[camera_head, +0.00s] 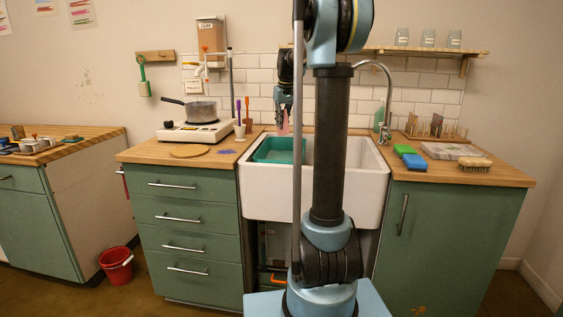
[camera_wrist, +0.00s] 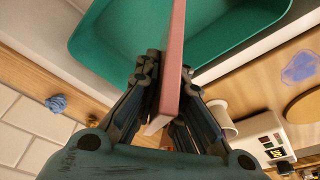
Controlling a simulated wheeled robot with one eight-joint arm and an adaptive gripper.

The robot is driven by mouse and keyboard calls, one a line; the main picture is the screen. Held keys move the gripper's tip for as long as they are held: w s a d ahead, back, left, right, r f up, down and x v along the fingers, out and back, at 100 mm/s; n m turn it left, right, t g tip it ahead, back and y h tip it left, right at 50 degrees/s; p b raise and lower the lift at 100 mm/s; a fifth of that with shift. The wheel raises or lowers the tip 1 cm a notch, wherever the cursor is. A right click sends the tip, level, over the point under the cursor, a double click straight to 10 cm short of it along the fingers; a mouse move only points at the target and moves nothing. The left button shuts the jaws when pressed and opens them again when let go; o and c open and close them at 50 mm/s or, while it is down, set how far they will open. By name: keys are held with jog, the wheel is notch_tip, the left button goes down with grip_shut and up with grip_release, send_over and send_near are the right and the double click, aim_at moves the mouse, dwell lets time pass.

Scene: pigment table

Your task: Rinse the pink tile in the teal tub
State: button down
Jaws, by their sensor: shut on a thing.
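My gripper (camera_wrist: 168,92) is shut on the pink tile (camera_wrist: 172,75), which stands edge-on between the fingers in the wrist view. The tile also shows in the head view (camera_head: 284,124) as a small pink piece below my gripper (camera_head: 284,106). The teal tub (camera_head: 262,153) sits inside the left part of the white sink. In the wrist view the tub (camera_wrist: 100,48) fills the upper part, with the tile's far end over it. The tile seems to be above the tub. I cannot tell whether the tub holds water.
The white sink (camera_head: 351,190) stands between two wooden counters. A hot plate (camera_head: 196,131) with a pot (camera_head: 200,111) is on the left, near a white cup (camera_head: 240,131). Sponges (camera_head: 414,161) and a brush (camera_head: 473,165) lie on the right. A faucet (camera_head: 385,95) rises behind the sink.

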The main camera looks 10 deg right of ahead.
jog(key=shift+r, duration=0.15)
jog(key=shift+w+v, duration=0.2)
jog(key=shift+v, duration=0.7)
jog(key=shift+w+v, duration=0.15)
jog(key=shift+v, duration=0.75)
jog(key=shift+a+r, duration=0.1)
